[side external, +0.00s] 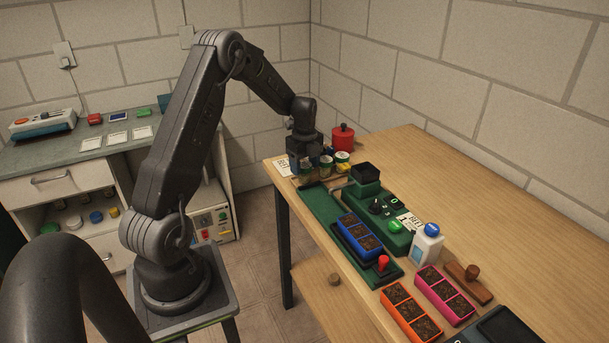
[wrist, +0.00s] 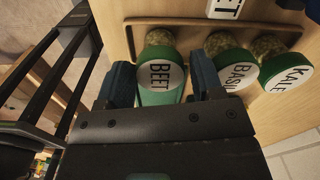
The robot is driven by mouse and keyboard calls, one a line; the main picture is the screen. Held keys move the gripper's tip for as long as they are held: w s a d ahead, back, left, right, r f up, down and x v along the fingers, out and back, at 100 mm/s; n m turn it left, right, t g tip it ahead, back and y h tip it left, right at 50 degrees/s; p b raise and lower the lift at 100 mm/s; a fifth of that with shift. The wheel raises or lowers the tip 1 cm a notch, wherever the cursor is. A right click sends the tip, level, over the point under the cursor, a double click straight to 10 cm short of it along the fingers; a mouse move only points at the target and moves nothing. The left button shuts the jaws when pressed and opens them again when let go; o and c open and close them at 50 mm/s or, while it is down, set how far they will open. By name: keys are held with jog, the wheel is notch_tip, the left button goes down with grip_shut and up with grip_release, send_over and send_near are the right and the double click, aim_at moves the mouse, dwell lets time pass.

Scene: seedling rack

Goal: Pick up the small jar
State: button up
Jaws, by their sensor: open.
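Three small jars with green lids stand in a row on a shallow wooden tray (wrist: 200,24) in the wrist view. The lids read BEET (wrist: 160,76), BASIL, partly cut off (wrist: 234,72), and KALE (wrist: 287,70). My gripper (wrist: 163,80) is open, with one dark blue finger on each side of the BEET jar; I cannot tell whether they touch it. In the side external view my gripper (side external: 305,172) is low at the table's far left corner. The BEET jar is mostly hidden there; two other jars (side external: 342,157) show just right of it.
A red pot (side external: 343,138) stands behind the jars. A green machine (side external: 376,205) with a blue seedling tray (side external: 359,236) lies to the right. Orange (side external: 410,311) and pink (side external: 443,295) trays stand nearer. The BASIL jar is close beside the right finger.

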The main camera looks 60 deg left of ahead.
jog(key=shift+f, duration=0.4)
jog(key=shift+c, duration=0.2)
jog(key=c, duration=0.7)
jog(key=shift+r, duration=0.15)
